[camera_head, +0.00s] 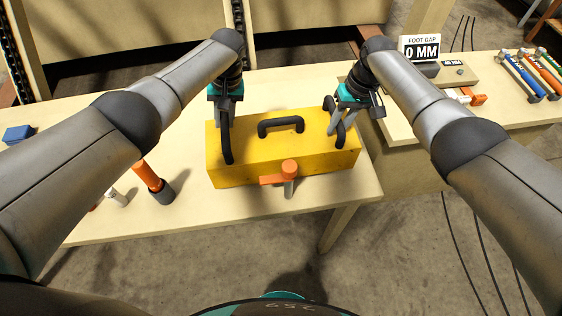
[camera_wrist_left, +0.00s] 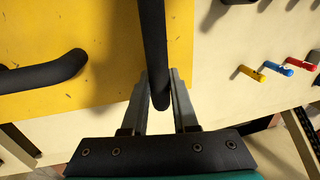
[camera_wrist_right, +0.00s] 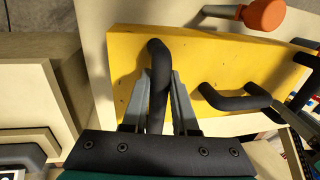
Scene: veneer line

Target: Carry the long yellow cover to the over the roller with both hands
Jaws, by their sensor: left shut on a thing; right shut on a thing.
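The long yellow cover (camera_head: 262,155) is on the pale table in the head view, with a black handle at each end and one in the middle. My left gripper (camera_head: 224,118) is at its left end, shut on the black left handle (camera_head: 228,150). In the left wrist view the fingers (camera_wrist_left: 160,92) close around that dark bar. My right gripper (camera_head: 345,112) is at the right end, shut on the right handle (camera_wrist_right: 158,85), which stands between the fingers in the right wrist view. Whether the cover touches the table is hard to tell. The roller cannot be made out.
An orange and black tool (camera_head: 153,182) is at the front left. A "FOOT GAP 0 MM" sign (camera_head: 421,49) and several colored hammers (camera_head: 540,75) sit on the right bench. A gap separates the two benches.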

